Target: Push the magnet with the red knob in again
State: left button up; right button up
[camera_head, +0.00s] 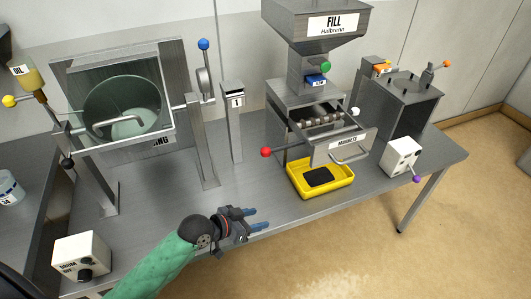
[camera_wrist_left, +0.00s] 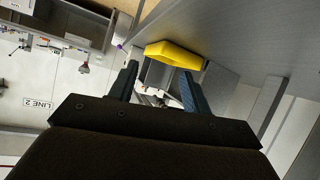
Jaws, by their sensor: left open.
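The magnet drawer (camera_head: 341,146), a grey front plate lettered "MAGNETS" with a bar handle, stands out from the machine under the "FILL" hopper. Ribbed rods show behind its plate. A red knob (camera_head: 266,152) on a thin rod sticks out at its left. My left gripper (camera_head: 259,219) is open and empty near the table's front edge, in front of and to the left of the drawer, apart from it. In the left wrist view its two fingers (camera_wrist_left: 159,82) are spread. My right gripper is in neither view.
A yellow tray (camera_head: 346,186) with a dark pad sits below the drawer; it also shows in the left wrist view (camera_wrist_left: 174,53). A white box with a purple knob (camera_head: 402,158) stands to the right. A post marked "1" (camera_head: 232,122) stands left. The table front between is clear.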

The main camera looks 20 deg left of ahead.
pick_arm(q)
jog(key=w+a+r+t+h, duration=0.2)
jog(key=w+r+h, duration=0.1)
jog(key=w+r, duration=0.3)
jog(key=t+h, duration=0.1)
jog(key=t, duration=0.1)
send_near(262, 152)
jog(key=x, duration=0.4)
jog(key=shift+n, duration=0.3)
jog(key=p+x, duration=0.1)
jog(key=x, duration=0.1)
jog(key=p+x, duration=0.1)
jog(key=x, duration=0.1)
jog(key=p+x, duration=0.1)
jog(key=x, duration=0.1)
jog(key=shift+f, duration=0.35)
jog(key=shift+w+d+f+p, duration=0.15)
jog(key=shift+w+d+p, duration=0.15)
jog(key=shift+w+d, duration=0.15)
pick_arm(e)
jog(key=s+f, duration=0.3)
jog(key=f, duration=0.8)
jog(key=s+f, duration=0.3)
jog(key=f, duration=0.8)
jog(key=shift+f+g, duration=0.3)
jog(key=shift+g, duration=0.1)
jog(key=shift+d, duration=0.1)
